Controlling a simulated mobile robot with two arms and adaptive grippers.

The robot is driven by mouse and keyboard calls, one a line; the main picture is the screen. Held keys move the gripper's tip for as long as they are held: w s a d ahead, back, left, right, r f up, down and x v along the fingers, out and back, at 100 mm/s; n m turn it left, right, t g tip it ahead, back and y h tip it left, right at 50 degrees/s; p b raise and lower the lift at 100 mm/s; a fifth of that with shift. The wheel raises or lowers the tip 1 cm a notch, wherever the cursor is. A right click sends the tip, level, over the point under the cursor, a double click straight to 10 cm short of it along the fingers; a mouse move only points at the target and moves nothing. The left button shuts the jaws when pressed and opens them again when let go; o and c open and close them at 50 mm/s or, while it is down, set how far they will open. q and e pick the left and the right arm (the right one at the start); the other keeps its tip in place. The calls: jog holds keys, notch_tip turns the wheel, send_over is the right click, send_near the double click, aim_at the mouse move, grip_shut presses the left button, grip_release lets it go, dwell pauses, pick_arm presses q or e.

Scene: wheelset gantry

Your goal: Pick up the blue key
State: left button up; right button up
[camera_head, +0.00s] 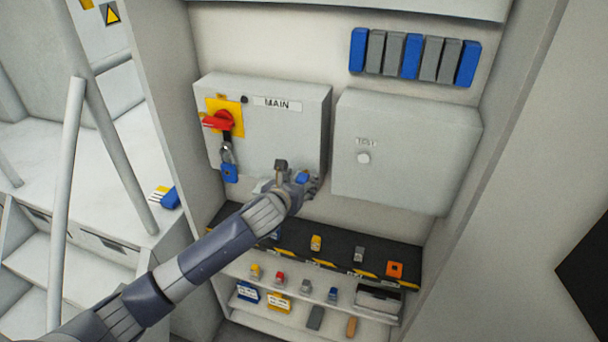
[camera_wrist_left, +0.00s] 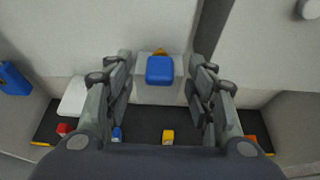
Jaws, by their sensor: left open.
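A blue block-shaped piece (camera_wrist_left: 160,70), which looks like the head of the blue key, sits at a small pale box (camera_wrist_left: 158,92) on the back wall. It also shows in the head view (camera_head: 302,177), below the MAIN box. My left gripper (camera_head: 299,183) is open, and in the left wrist view its fingers (camera_wrist_left: 160,63) stand on either side of the blue piece with gaps visible. The lower part of the piece and any contact at depth cannot be made out. My right gripper is not in view.
The grey MAIN box (camera_head: 290,130) has a red switch (camera_head: 219,121) and a hanging blue padlock (camera_head: 229,173). A TEST box (camera_head: 405,150) stands to its right. Below, a black shelf (camera_head: 337,252) and a lower pale shelf hold several small coloured pieces.

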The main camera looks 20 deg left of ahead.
pick_arm(q)
jog(key=shift+c, duration=0.2)
jog(key=c, duration=1.1)
jog(key=shift+r, duration=0.15)
